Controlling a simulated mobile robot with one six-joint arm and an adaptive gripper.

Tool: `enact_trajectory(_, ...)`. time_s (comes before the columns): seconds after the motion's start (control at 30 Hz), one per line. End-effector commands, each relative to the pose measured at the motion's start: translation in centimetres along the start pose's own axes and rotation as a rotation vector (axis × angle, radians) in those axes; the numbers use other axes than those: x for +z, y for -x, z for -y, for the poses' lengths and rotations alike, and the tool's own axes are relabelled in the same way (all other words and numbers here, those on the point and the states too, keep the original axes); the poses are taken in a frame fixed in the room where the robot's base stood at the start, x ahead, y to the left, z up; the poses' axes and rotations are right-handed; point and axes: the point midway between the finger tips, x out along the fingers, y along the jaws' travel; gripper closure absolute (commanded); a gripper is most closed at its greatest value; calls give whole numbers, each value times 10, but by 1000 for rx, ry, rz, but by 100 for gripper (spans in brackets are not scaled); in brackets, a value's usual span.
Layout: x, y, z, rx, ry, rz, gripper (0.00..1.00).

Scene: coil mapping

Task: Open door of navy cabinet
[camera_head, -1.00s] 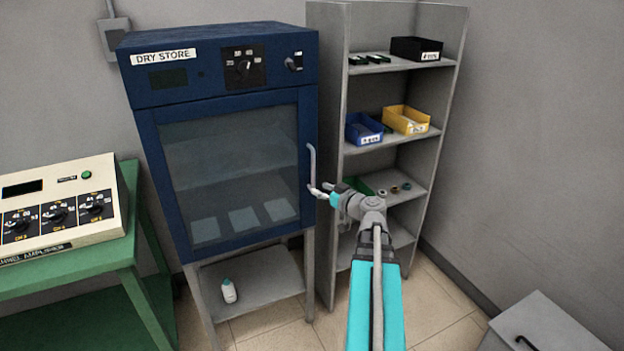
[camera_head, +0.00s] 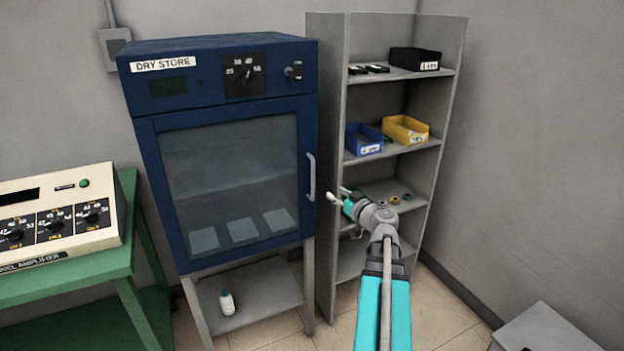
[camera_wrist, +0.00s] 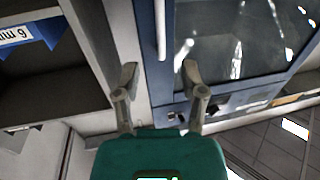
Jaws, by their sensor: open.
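The navy cabinet (camera_head: 228,107), labelled "DRY STORE", stands upright on a grey stand with its glass door (camera_head: 230,175) shut. A pale vertical handle (camera_head: 311,177) is on the door's right edge. In the wrist view the handle (camera_wrist: 160,30) runs down from the top, beyond the fingertips and between their lines. My gripper (camera_head: 338,194) is open and empty, just right of the handle's lower end and apart from it. In the wrist view its two fingers (camera_wrist: 158,72) are spread, with the cabinet's door edge behind them.
A grey shelf unit (camera_head: 333,120) stands close to the cabinet's right, with blue (camera_head: 364,140) and yellow (camera_head: 405,129) bins. A green bench (camera_head: 122,240) with an amplifier is at left. A white bottle (camera_head: 227,302) sits below the cabinet. A grey box (camera_head: 545,330) is at lower right.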

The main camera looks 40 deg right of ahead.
Motion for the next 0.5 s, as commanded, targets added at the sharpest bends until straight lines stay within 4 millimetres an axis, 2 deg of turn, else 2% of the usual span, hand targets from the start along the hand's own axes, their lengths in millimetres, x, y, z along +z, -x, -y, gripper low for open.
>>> enact_trajectory(0.5, 0, -75, 0, -3, 0, 0, 46)
